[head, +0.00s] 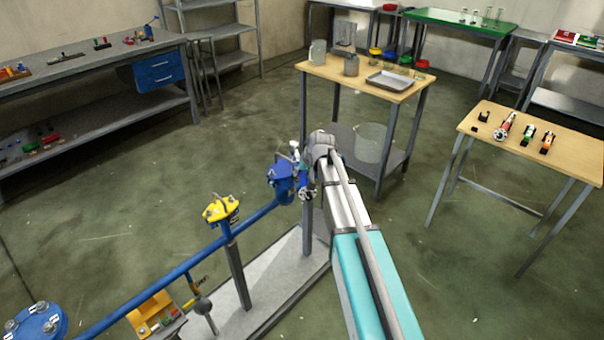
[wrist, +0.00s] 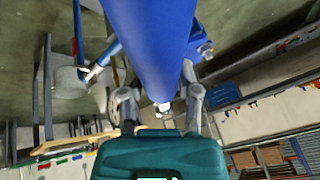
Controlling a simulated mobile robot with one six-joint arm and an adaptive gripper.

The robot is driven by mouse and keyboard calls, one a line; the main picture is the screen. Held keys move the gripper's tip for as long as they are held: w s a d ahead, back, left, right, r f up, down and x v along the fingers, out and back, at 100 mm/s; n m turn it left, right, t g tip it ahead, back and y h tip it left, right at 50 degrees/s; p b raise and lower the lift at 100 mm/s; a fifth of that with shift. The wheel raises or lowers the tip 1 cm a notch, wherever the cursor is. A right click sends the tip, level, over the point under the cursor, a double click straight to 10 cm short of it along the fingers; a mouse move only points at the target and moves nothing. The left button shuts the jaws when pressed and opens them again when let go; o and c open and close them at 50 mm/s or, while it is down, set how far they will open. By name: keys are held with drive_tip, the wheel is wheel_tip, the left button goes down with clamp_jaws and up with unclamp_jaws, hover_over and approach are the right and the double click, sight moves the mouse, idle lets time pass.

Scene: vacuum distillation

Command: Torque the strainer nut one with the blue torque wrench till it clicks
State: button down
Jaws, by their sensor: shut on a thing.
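My gripper (head: 307,182) is beside the blue strainer (head: 280,173) on the blue pipe in the head view, at the end of my outstretched arm. A small metal end shows between the fingers. A blue stub with a metal tip sticks out to the right. Strainer nut one cannot be made out, as the gripper and wrench crowd that spot. I cannot tell whether the wrench touches a nut.
A yellow-topped fitting (head: 221,209) and a blue flange (head: 38,322) lie along the blue pipe (head: 180,270). A wooden table (head: 575,160) at right holds several tools. Another wooden table (head: 340,75) with a tray stands behind the gripper. The floor left of the pipe is clear.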

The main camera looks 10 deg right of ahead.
drive_tip(key=shift+f+b, duration=1.65)
idle(0.7)
drive_tip(key=shift+a, duration=0.1)
idle(0.5)
drive_tip(key=shift+w+a+m+h, duration=0.1)
drive_tip(key=shift+a+m+h, duration=0.3)
drive_tip(key=shift+a+m, duration=0.65)
drive_tip(key=shift+a, duration=0.2)
drive_tip(key=shift+w+a+f+m+t+h, duration=0.1)
drive_tip(key=shift+a+m+h, duration=0.1)
drive_tip(key=shift+a, duration=0.25)
drive_tip(key=shift+w+a+r+m+t+h, duration=0.1)
drive_tip(key=shift+a+m, duration=0.15)
drive_tip(key=shift+a, duration=0.2)
drive_tip(key=shift+w+a+f+m+t+h, duration=0.1)
drive_tip(key=shift+a+m, duration=0.1)
drive_tip(key=shift+a, duration=0.25)
drive_tip(key=shift+d, duration=0.15)
drive_tip(key=shift+s+d+n+g, duration=0.2)
drive_tip(key=shift+d+n+g, duration=0.2)
drive_tip(key=shift+d+n, duration=0.55)
